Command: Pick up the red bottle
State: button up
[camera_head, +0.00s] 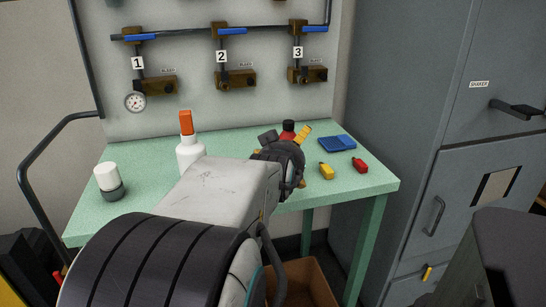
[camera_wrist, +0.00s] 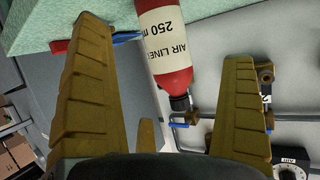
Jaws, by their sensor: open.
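My gripper (camera_head: 282,150) is above the green table, in front of the bottle. In the wrist view its two tan fingers (camera_wrist: 163,45) are spread wide, with the bottle between their lines and gaps on both sides. I cannot tell how deep the bottle sits between them.
On the green table (camera_head: 235,140) stand a white bottle with orange cap (camera_head: 190,152) and a white-and-grey jar (camera_head: 107,180). A blue tray (camera_head: 337,143), yellow item (camera_head: 326,171) and red item (camera_head: 360,165) lie right. A valve panel (camera_head: 180,110) rises behind; a grey cabinet (camera_head: 400,100) stands right.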

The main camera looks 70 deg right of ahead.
jog(key=shift+b+x, duration=0.8)
jog(key=shift+x, duration=2.75)
jog(key=shift+r, duration=0.1)
jog(key=c, duration=1.4)
